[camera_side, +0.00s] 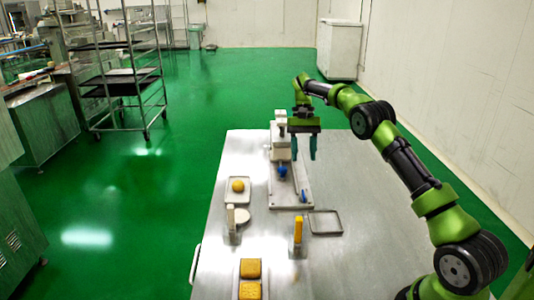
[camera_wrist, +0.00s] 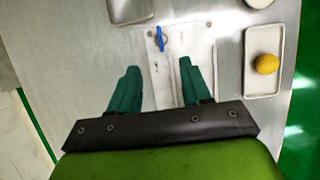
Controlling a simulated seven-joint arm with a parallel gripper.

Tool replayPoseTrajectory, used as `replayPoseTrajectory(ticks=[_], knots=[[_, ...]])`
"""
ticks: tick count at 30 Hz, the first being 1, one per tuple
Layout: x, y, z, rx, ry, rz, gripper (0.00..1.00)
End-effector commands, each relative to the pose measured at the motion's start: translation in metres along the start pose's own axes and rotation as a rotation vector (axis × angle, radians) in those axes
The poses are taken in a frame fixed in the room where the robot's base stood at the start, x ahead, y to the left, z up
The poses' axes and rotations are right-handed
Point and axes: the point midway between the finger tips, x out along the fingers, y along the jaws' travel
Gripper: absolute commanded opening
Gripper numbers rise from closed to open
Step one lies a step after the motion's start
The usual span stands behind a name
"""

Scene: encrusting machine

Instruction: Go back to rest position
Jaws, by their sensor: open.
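My gripper (camera_side: 303,147) is open and empty, with its two teal fingers pointing down above the far part of the steel table (camera_side: 356,197). In the wrist view my gripper (camera_wrist: 155,88) also shows nothing between its fingers. The white encrusting machine (camera_side: 290,182) stands on the table below and beside the fingers. It has blue knobs (camera_side: 281,170), and a blue lever (camera_wrist: 159,39) shows in the wrist view just beyond the fingertips. The fingers look apart from the machine.
A tray with a yellow ball (camera_side: 237,185) is left of the machine. Upright holders, one with a yellow-orange piece (camera_side: 298,230), and yellow-orange blocks (camera_side: 250,269) are nearer. The table's right side is mostly bare.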

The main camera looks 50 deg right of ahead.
Motion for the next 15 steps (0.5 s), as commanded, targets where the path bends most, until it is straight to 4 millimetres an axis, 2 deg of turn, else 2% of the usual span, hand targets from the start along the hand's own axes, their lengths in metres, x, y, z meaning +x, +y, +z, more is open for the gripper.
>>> replayPoseTrajectory(ticks=[15], knots=[[-0.0036, 0.0019, -0.0038, 0.010, 0.019, 0.009, 0.48]])
